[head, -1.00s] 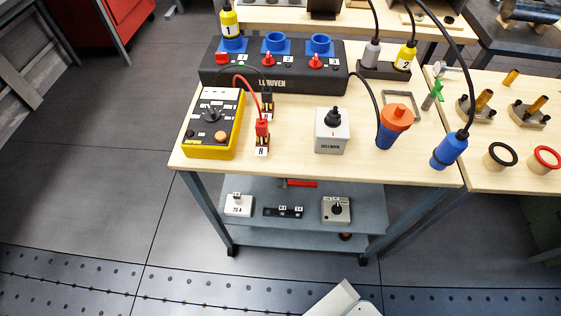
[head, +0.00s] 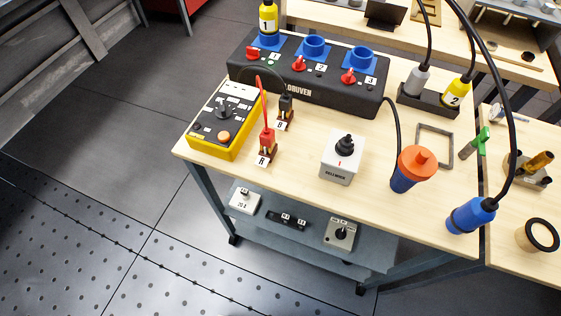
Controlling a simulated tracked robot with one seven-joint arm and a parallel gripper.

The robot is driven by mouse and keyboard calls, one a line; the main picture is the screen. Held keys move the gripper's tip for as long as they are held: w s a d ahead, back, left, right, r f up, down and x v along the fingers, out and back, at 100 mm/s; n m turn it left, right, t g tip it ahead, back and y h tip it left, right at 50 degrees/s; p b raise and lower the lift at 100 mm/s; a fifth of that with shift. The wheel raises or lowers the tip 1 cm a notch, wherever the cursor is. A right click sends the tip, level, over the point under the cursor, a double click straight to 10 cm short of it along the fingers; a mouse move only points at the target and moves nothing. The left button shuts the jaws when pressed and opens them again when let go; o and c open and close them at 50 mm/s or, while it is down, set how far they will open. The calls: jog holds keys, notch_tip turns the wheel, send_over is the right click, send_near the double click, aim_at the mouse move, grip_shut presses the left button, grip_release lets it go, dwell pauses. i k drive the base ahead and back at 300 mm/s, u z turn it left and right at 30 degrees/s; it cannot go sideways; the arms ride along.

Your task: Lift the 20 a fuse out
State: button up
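A small white block labelled 20 A (head: 243,202) stands at the left of the shelf under the workbench. A small upright piece, which looks like the fuse (head: 244,190), sticks up from its top; its details are too small to tell. My gripper is not in view.
On the same shelf (head: 310,248) are a dark block with small labelled pieces (head: 287,221) and a grey switch box (head: 341,235). The bench top (head: 290,185) overhangs the shelf. On it stand a yellow meter (head: 223,121), a white knob box (head: 342,157) and an orange-and-blue plug (head: 412,168). Floor in front is clear.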

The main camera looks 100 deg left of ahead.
aim_at(244, 191)
jog(key=u, duration=0.1)
jog(key=k, duration=2.85)
jog(key=u, duration=2.2)
jog(key=i, duration=1.05)
jog(key=u, duration=0.05)
